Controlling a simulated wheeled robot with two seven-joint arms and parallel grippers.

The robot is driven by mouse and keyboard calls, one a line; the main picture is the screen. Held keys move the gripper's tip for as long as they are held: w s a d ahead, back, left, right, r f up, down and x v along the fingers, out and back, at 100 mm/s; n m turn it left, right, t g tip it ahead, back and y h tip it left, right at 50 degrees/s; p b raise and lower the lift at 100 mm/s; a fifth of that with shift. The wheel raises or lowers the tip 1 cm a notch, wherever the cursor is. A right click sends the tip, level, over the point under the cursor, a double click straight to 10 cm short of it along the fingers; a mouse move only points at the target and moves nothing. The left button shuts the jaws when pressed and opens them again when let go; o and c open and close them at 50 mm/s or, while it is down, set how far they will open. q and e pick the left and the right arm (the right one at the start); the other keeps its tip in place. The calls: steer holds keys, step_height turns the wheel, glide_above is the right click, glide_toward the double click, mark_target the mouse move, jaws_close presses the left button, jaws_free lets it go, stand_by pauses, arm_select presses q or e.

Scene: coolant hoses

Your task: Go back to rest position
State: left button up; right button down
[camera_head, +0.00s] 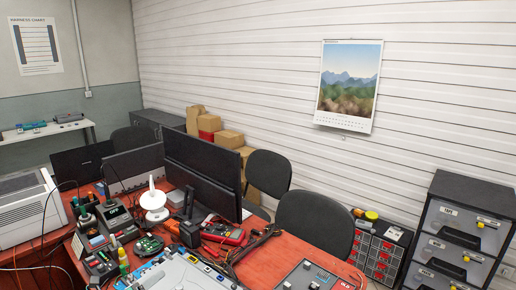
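I cannot make out my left gripper among the clutter on the red desk (272,263). I see no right gripper or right arm. Dark hoses or cables (256,243) lie bunched on the desk, beside a red meter (222,233). A light grey-blue unit (178,273) sits at the desk's front edge and is cut off by the bottom of the picture. A grey panel (310,276) lies to its right.
Dark monitors (203,174) stand across the desk behind a white device (153,202). Small electronics crowd the left. Black chairs (315,222) stand behind the desk. Drawer cabinets (462,230) stand at the right. A calendar (349,85) hangs on the wall.

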arm_select(q)
steer(key=s+d+f+n+g+y, duration=0.1)
steer(key=s+d+f+n+y, duration=0.3)
steer(key=s+n, duration=0.5)
steer(key=s+d+f+n+g+y, duration=0.1)
steer(key=s+f+n+g+y, duration=0.15)
steer(key=s+n+y, duration=0.6)
steer(key=s+d+f+n+g+h, duration=0.15)
steer(key=s+n+g, duration=0.25)
steer(key=s+n, duration=0.5)
steer(key=s+d+f+n+g+h, duration=0.15)
steer(key=s+n+g, duration=0.3)
steer(key=s, duration=0.75)
step_height(320, 180, down, 32)
steer(key=f+b, duration=0.1)
steer(key=s+a+f+g, duration=0.1)
steer(key=s+a+f, duration=0.1)
steer(key=s+f, duration=0.7)
steer(key=s+a+f+g, duration=0.1)
steer(key=s+f, duration=0.9)
steer(key=shift+s+a+f+b, duration=0.2)
steer(key=shift+s+a+b, duration=0.05)
steer(key=shift+a+b, duration=0.15)
steer(key=shift+h, duration=0.25)
